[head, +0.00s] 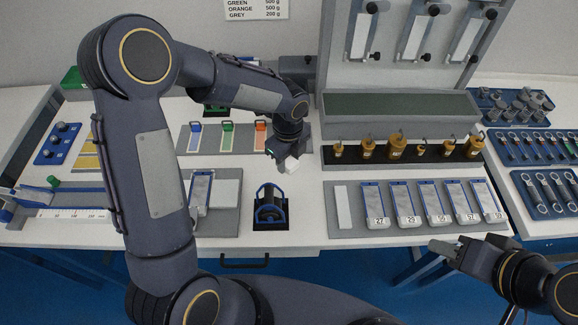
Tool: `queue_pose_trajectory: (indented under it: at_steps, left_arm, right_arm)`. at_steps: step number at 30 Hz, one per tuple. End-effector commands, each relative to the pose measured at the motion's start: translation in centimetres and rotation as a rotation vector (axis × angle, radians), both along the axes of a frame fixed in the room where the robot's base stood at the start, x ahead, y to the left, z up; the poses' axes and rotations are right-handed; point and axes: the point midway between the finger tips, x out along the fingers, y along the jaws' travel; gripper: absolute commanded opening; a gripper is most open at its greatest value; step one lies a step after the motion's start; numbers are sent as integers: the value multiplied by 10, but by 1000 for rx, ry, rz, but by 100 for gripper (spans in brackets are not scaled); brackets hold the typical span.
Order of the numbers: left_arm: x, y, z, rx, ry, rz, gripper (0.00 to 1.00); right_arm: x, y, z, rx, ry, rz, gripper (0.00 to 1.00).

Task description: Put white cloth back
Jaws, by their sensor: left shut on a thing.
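My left gripper (286,161) is above the middle of the white table, to the right of the colored tags. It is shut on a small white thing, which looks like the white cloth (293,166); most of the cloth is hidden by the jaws. My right gripper (438,247) is low at the right, near the table's front edge and away from the cloth. I cannot make out whether its jaws are apart.
A black stand with a blue frame (269,207) is in front of the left gripper. A grey tray (377,232) holds numbered blocks. Brass weights (395,146) stand behind on a black strip. A grey plate (226,192) lies left.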

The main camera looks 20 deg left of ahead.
Motion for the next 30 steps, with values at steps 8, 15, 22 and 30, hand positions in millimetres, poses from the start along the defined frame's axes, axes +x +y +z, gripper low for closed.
queue_pose_trajectory:
  at_steps: [8, 15, 22, 30]
  left_arm:
    - [-1, 0, -35, 1, 3, 0, 12]
    - [-1, 0, -36, 0, 1, 0, 12]
    - [-1, 0, -39, 0, 1, 0, 48]
    - [-1, 0, -39, 0, 1, 0, 59]
  right_arm:
    - [0, 0, 1, 0, 0, 0, 36]
    - [0, 0, 1, 0, 0, 0, 36]
    - [0, 0, -1, 0, 0, 0, 36]
    - [0, 0, -1, 0, 0, 0, 36]
